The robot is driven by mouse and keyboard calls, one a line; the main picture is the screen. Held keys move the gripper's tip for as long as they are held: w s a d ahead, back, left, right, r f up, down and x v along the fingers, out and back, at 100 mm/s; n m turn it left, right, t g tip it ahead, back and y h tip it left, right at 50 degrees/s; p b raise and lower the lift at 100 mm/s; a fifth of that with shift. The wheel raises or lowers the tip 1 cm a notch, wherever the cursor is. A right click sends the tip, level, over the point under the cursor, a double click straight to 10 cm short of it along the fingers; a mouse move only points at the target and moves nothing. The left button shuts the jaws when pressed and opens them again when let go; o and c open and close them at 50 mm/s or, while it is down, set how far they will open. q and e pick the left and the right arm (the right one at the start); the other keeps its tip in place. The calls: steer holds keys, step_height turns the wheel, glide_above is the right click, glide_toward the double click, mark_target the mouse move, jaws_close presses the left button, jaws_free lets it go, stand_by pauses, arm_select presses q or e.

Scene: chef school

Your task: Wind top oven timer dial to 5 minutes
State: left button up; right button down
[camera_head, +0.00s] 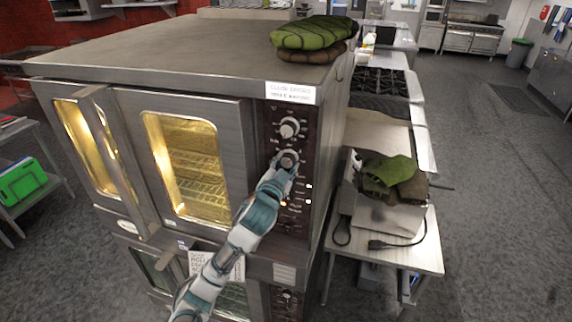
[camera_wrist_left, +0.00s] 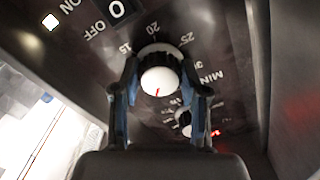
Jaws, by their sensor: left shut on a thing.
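The top oven's control panel (camera_head: 300,195) runs down the right of the oven front. My left gripper (camera_head: 284,163) is at a dial on it, below another knob (camera_head: 289,128). In the left wrist view, the timer dial (camera_wrist_left: 160,80) has a white cap, a dark base and a short red mark. Numbers such as 15, 20, 25 and 30 and the letters MIN surround it. The fingers of my left gripper (camera_wrist_left: 158,92) are closed on opposite sides of the dial. The red mark points downward in that view; the number there is hidden. My right gripper is out of view.
A smaller knob (camera_wrist_left: 186,121) and a lit red lamp (camera_wrist_left: 215,133) are close to the dial. Green and dark mitts (camera_head: 312,38) lie on the oven top. A side table (camera_head: 425,255) with an appliance stands close at the right. The floor farther right is open.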

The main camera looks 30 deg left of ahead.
arm_select(q)
steer(key=shift+f+m, duration=0.1)
steer(key=shift+m, duration=0.5)
steer(key=o, duration=1.1)
steer(key=shift+o, duration=0.2)
steer(key=shift+w+a, duration=0.1)
steer(key=shift+w, duration=0.1)
steer(key=shift+s, duration=0.2)
steer(key=v, duration=0.7)
